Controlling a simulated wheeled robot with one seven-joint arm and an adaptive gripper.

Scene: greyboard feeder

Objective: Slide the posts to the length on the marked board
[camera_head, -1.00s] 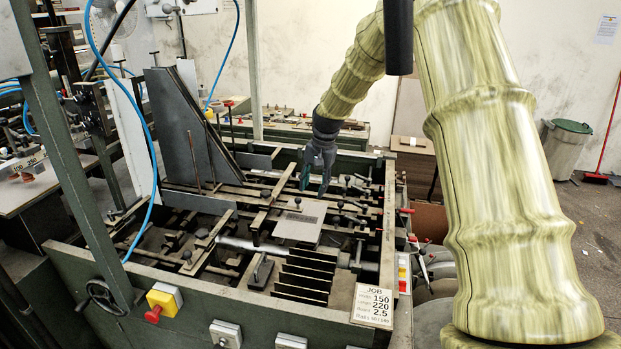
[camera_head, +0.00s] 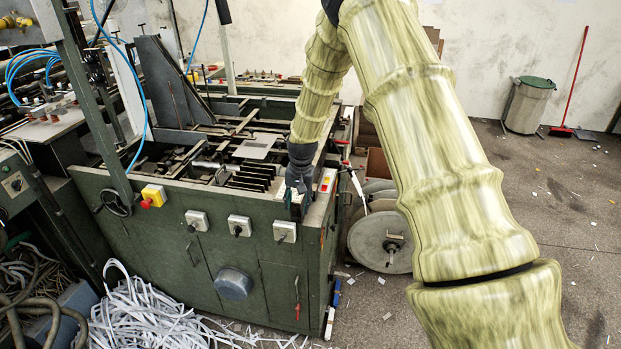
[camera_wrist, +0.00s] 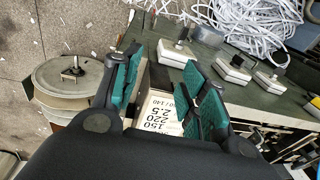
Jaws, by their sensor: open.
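My gripper (camera_head: 300,192) is at the machine's front right corner, pointing down. In the wrist view its two green-padded fingers (camera_wrist: 165,88) are apart with nothing held between them. A printed job card (camera_wrist: 162,112) reading 150, 220 and 2.5 shows behind and between the fingers, partly covered by them; my gripper mostly hides it in the head view. A pale grey board (camera_head: 258,148) lies flat on the machine bed, behind and left of my gripper. Thin dark upright rods (camera_head: 175,106) stand near the tall grey plate. Markings and clamp details are too small to read.
The green machine (camera_head: 215,250) has several switch boxes (camera_head: 239,224) on its front. A row of dark slats (camera_head: 250,176) lies left of my gripper. A disc-shaped wheel (camera_head: 380,242) stands right of the machine. White paper strips (camera_head: 150,315) heap on the floor.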

